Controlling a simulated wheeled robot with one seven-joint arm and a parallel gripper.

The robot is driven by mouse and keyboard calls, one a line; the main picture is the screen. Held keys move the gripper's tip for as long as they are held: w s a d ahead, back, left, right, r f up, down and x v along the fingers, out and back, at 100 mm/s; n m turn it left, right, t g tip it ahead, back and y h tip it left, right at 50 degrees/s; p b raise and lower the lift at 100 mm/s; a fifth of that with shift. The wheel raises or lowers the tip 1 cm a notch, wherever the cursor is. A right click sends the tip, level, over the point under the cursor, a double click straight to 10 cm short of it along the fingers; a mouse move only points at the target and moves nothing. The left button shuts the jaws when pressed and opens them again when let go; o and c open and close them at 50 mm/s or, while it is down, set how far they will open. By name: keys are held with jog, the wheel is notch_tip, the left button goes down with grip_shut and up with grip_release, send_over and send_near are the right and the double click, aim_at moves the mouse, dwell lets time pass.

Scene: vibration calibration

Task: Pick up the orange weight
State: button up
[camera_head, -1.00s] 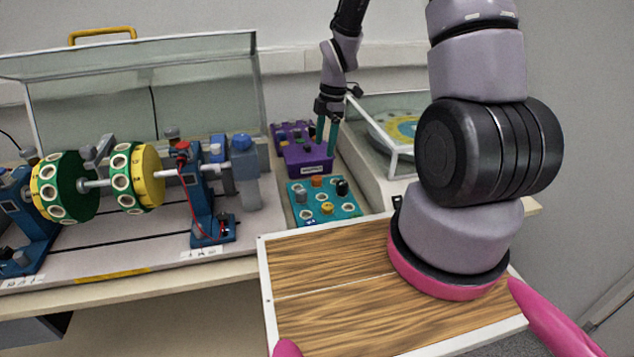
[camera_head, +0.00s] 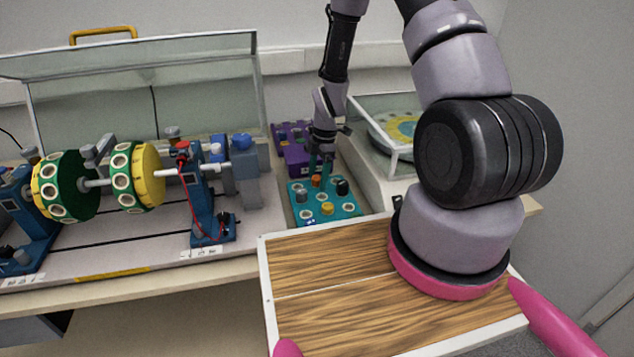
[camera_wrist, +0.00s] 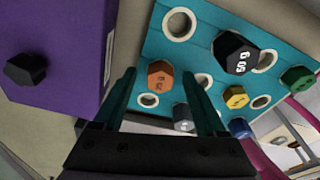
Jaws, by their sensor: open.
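The orange weight (camera_wrist: 160,77) is a small hexagonal piece in the teal tray (camera_wrist: 205,50). In the head view the orange weight (camera_head: 316,181) is at the tray's back edge, just beside my fingers. My gripper (camera_wrist: 161,80) is open, and in the wrist view the orange weight shows between its two teal fingers. In the head view my gripper (camera_head: 320,165) points down over the back of the tray. I cannot tell whether a finger touches the weight.
A black 50 g weight (camera_wrist: 236,53) stands close to the right. Yellow (camera_wrist: 236,97), green (camera_wrist: 298,79), blue (camera_wrist: 240,128) and grey (camera_wrist: 183,118) weights are also near. A purple box (camera_head: 295,158) stands behind the tray. A rotor rig (camera_head: 120,183) is at left.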

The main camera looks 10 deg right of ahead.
grip_shut()
